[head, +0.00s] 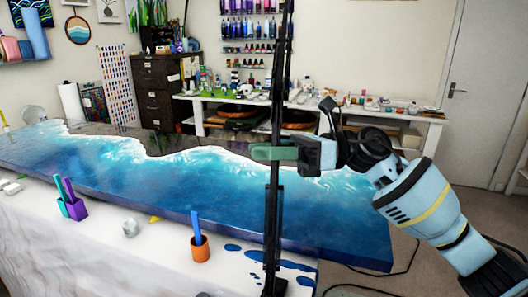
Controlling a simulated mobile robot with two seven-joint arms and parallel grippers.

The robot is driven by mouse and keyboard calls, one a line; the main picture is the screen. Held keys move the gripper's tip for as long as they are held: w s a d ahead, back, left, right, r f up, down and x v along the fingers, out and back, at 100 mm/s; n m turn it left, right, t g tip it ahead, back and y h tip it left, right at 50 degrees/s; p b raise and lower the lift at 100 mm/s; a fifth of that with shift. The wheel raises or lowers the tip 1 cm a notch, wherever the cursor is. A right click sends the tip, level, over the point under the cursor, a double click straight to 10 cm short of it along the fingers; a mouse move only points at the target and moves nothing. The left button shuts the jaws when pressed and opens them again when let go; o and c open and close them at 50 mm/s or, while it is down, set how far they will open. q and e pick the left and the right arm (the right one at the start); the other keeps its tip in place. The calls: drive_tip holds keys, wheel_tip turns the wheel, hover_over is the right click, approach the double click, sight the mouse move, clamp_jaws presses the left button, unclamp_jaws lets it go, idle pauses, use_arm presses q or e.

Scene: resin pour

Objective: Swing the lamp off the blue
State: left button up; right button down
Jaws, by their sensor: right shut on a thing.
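The lamp shows as a tall black double-bar arm (280,90) that rises from the front edge of the white-covered table out of the top of the view. Its head is not in view. The blue (200,190) is a long resin slab with white wave lines, and the lamp's arm stands across it in the picture. My right gripper (278,152) comes in from the right and is shut on the lamp at a green part about mid-height. The gripper hides part of the slab's right end. My left gripper is not in view.
A cluttered white bench (420,117) stands behind. Cables (370,270) lie on the floor at right.

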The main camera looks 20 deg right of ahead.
drive_tip(key=shift+w+d, duration=0.15)
drive_tip(key=shift+d, duration=0.1)
drive_tip(key=c, duration=1.4)
unclamp_jaws()
drive_tip(key=o, duration=0.4)
drive_tip(key=shift+w+d, duration=0.1)
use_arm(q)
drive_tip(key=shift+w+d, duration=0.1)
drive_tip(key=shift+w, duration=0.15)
use_arm(e)
drive_tip(key=shift+d+f, duration=0.1)
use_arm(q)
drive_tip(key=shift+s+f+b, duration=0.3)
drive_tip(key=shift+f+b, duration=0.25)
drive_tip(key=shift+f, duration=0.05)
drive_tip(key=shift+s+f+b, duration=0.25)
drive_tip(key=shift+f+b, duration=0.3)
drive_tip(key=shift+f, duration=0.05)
use_arm(e)
drive_tip(key=s+d, duration=0.1)
drive_tip(key=d, duration=0.6)
drive_tip(key=shift+s+d+f, duration=0.15)
drive_tip(key=shift+d+f, duration=0.05)
